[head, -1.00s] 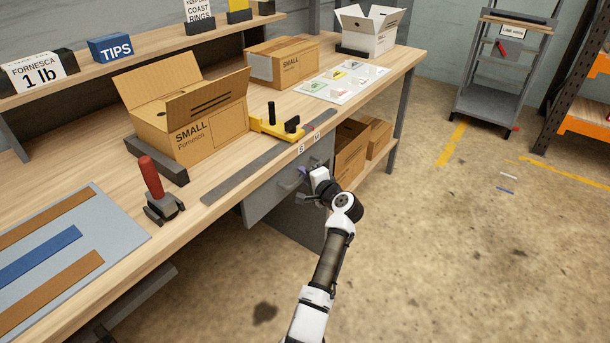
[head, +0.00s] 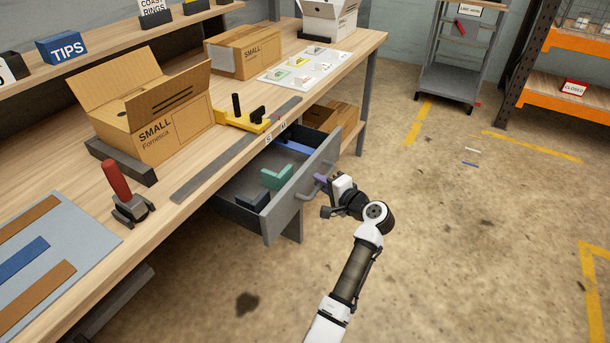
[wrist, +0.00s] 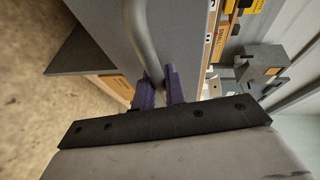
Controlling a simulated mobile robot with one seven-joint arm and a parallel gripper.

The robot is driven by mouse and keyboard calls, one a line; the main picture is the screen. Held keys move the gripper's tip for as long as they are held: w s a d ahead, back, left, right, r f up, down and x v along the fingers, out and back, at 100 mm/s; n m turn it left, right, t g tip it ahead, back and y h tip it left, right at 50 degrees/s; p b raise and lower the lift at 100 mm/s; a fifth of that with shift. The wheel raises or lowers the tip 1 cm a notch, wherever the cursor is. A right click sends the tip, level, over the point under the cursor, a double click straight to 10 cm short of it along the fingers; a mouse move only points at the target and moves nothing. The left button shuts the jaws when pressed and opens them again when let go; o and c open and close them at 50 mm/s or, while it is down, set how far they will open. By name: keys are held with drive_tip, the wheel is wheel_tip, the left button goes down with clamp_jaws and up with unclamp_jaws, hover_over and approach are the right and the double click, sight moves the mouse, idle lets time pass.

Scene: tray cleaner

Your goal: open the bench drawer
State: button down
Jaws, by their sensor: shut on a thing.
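The grey bench drawer (head: 262,222) stands pulled well out from under the bench top in the head view. A teal piece (head: 277,177), a dark block (head: 253,201) and a blue piece (head: 292,146) lie in it. Its curved bar handle (head: 306,186) is on the front face. My gripper (head: 322,181) is at the handle, with purple fingers shut on it. In the wrist view the handle (wrist: 146,42) runs down between the fingers of my gripper (wrist: 160,88); the drawer front (wrist: 180,40) is behind it.
The wooden bench top (head: 200,205) carries an open cardboard box (head: 170,130), a yellow fixture (head: 240,122) and a red-handled tool (head: 118,185). Cardboard boxes sit on the shelf below.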

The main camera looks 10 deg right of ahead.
drive_tip(key=s+d, duration=0.5)
drive_tip(key=d, duration=0.2)
idle(0.4)
drive_tip(key=c, duration=1.5)
unclamp_jaws()
drive_tip(key=shift+o, duration=0.2)
drive_tip(key=shift+a, duration=0.1)
drive_tip(key=b+v, duration=0.1)
drive_tip(key=v, duration=1.2)
drive_tip(key=shift+s+d+b, duration=0.2)
drive_tip(key=shift+s+b, duration=0.15)
drive_tip(key=shift+w+r, duration=0.1)
drive_tip(key=shift+r, duration=0.05)
